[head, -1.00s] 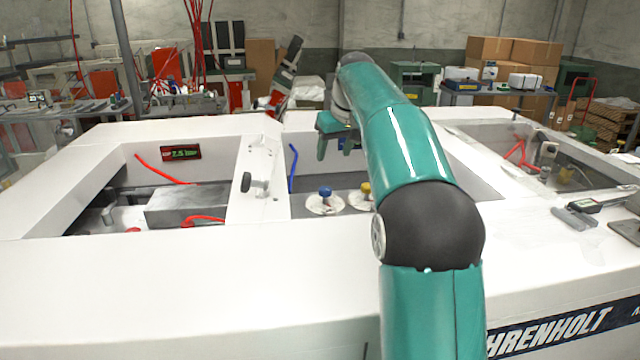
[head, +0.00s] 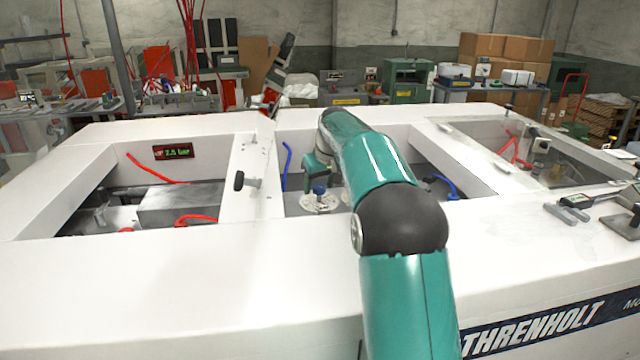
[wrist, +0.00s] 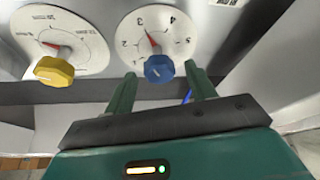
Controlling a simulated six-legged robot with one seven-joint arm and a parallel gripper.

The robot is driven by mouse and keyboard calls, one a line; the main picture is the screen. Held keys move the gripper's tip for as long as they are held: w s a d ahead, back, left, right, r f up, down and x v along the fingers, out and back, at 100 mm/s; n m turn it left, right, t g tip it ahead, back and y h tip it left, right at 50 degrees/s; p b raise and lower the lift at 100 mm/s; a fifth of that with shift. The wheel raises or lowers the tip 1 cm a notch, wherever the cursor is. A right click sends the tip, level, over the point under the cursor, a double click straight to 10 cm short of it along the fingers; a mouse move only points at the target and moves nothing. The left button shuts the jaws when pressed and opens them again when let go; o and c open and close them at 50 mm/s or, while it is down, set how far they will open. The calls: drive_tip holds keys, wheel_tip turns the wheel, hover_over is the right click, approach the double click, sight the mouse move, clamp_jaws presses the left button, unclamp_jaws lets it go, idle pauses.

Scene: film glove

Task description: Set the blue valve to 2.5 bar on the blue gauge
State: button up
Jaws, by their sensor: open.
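The blue valve knob (wrist: 158,68) sits at the front of a white round dial (wrist: 180,45) in the wrist view. The dial's red needle points up and slightly left, near the 3. In the head view the blue knob (head: 319,188) stands in the middle bay of the white machine. My gripper (wrist: 159,72) is open, with one finger on each side of the blue knob. I cannot tell whether the fingers touch it. In the head view my gripper (head: 318,168) is just above and around the knob, partly hiding it.
A yellow knob (wrist: 54,71) on a second white dial is beside the blue one. White frame bars (head: 252,180) border the bays. A blue hose (head: 286,165) runs close to the left of my gripper.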

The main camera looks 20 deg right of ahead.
drive_tip(key=c, duration=1)
drive_tip(key=shift+o, duration=0.2)
drive_tip(key=shift+m, duration=0.7)
drive_tip(key=o, duration=1)
drive_tip(key=shift+c, duration=0.2)
drive_tip(key=shift+r, duration=0.1)
drive_tip(key=v, duration=1.3)
drive_tip(key=shift+s+a+r, duration=0.15)
drive_tip(key=shift+a+r, duration=0.1)
drive_tip(key=shift+r, duration=0.05)
